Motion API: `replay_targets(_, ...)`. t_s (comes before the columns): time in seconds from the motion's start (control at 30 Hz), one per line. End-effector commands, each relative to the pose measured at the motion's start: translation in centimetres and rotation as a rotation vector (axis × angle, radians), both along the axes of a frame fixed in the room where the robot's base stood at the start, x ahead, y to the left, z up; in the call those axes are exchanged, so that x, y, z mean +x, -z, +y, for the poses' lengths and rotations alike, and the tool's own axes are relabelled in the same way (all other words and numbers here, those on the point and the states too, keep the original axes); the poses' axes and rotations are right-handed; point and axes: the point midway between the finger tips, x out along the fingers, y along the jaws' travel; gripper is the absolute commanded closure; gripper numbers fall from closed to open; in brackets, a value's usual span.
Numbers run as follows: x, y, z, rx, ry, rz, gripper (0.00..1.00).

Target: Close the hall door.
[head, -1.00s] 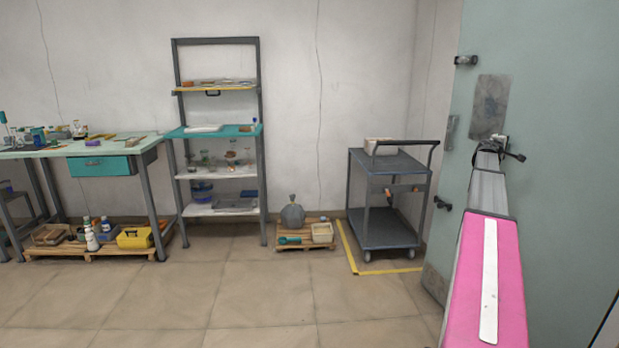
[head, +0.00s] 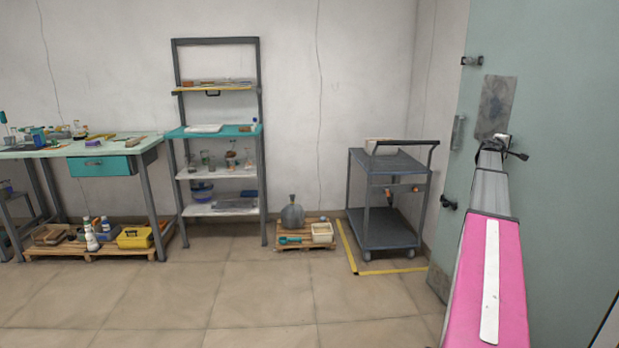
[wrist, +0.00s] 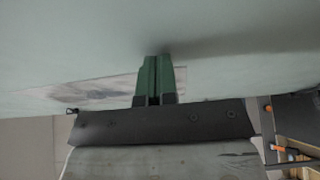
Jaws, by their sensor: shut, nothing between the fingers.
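The hall door (head: 555,150) is a tall pale green panel that fills the right side of the head view. It stands at an angle to the back wall, with a worn grey plate (head: 495,107) and dark fittings along its left edge. My arm reaches out to the door, and its end covers the spot just below the plate. My gripper (wrist: 157,60) shows in the wrist view with its green fingers shut and empty. The fingertips are at the door surface (wrist: 225,45); I cannot tell whether they touch it. The grey plate (wrist: 95,92) shows beside the fingers there.
A grey trolley (head: 385,165) stands left of the door, inside yellow floor tape (head: 392,271). A low pallet (head: 305,243), a shelf rack (head: 215,131) and a workbench (head: 60,150) line the back wall. The tiled floor (head: 260,300) in front is clear.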

Motion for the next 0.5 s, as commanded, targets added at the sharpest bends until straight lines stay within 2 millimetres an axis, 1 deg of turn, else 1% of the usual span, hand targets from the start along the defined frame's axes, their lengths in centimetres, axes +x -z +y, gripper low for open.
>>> replay_targets(0.5,0.86,0.0,-1.13,0.0,-0.001,0.0,1.0)
